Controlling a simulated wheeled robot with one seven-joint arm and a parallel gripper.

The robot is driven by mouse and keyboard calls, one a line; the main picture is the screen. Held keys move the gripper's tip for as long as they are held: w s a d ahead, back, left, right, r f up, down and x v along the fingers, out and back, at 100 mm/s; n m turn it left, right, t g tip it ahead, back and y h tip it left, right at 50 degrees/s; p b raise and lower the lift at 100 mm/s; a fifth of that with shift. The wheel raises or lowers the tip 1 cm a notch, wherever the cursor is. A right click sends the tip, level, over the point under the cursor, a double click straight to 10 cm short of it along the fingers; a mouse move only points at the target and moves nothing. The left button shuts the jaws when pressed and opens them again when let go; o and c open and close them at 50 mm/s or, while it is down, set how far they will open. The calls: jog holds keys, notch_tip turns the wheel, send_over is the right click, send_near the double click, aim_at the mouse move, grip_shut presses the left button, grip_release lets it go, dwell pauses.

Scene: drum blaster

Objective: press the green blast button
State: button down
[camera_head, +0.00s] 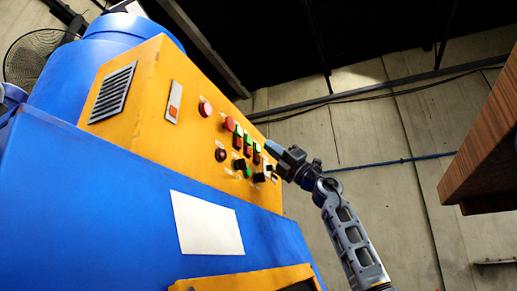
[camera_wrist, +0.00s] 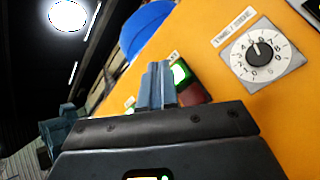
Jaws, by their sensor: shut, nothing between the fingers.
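The blast machine has a yellow control panel (camera_head: 150,115) on a blue body (camera_head: 110,185), seen from below in the head view. Green buttons sit in the panel's cluster, among them a green button (camera_head: 257,147) close to my gripper (camera_head: 272,149). In the wrist view a lit green button (camera_wrist: 180,73) shows just right of my gripper's fingertips (camera_wrist: 158,68), above a dark red button (camera_wrist: 190,94). My gripper is shut and empty, its fingers pointing at the panel. The fingers partly cover the button area, and I cannot tell whether they touch it.
A timer dial (camera_wrist: 259,50) is right of the buttons in the wrist view. A wooden board edge (camera_head: 490,150) juts in at the right. The space between it and my arm is clear.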

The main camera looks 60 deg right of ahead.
jog(key=s, duration=0.5)
jog(key=shift+d, duration=0.15)
dwell(0.4)
dwell(0.8)
